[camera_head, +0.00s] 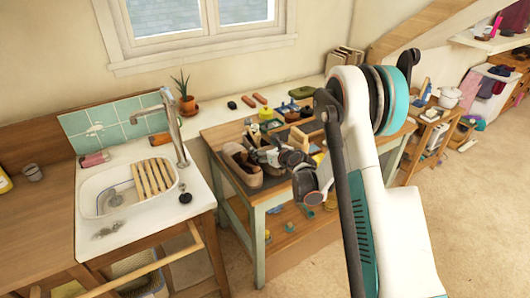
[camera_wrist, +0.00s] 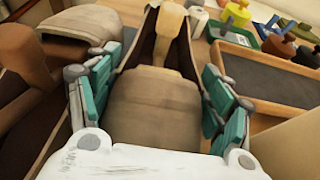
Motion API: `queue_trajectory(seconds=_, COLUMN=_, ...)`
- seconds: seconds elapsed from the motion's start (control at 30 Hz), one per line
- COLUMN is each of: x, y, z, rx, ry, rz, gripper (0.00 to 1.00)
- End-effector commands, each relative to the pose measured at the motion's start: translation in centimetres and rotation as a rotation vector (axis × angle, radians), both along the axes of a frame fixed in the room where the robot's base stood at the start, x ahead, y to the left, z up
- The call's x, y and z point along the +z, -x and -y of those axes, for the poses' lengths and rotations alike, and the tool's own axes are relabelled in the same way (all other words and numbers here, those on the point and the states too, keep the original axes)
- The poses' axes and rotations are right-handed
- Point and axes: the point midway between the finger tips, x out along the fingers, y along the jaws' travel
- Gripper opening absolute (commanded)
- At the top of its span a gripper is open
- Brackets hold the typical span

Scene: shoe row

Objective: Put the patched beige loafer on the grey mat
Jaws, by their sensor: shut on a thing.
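In the wrist view a beige loafer (camera_wrist: 155,108) with a dark inside and a wooden piece in its opening lies between the teal fingers of my gripper (camera_wrist: 160,75). The gripper is shut on it. I cannot clearly make out a patch. In the head view my gripper (camera_head: 270,156) is over the worktable, and my arm and fingers hide most of the held shoe. A dark grey mat-like surface (camera_wrist: 268,76) with a wooden edge lies right of the held loafer in the wrist view, apart from it.
Another brown shoe (camera_wrist: 35,78) stands close on the left, also seen on the table in the head view (camera_head: 238,163). Several small coloured items, including a yellow pot (camera_head: 266,113), stand at the back. A sink (camera_head: 127,188) is left of the table.

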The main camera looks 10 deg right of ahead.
Motion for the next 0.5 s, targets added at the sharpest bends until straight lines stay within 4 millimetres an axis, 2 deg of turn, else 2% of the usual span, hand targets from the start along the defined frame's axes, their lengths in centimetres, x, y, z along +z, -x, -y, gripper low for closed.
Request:
queue_trajectory(seconds=0.2, x=-0.16, y=-0.02, z=-0.05, rx=0.0, ry=-0.001, rz=0.001, gripper=0.39)
queue_trajectory(seconds=0.23, x=-0.25, y=0.0, z=-0.05, rx=0.001, ry=0.0, rz=0.0, gripper=0.75)
queue_trajectory(seconds=0.27, x=-0.21, y=0.0, z=-0.05, rx=0.001, ry=0.0, rz=0.0, gripper=0.82)
queue_trajectory(seconds=0.5, x=-0.2, y=0.01, z=-0.07, rx=0.001, ry=0.0, rz=0.0, gripper=0.83)
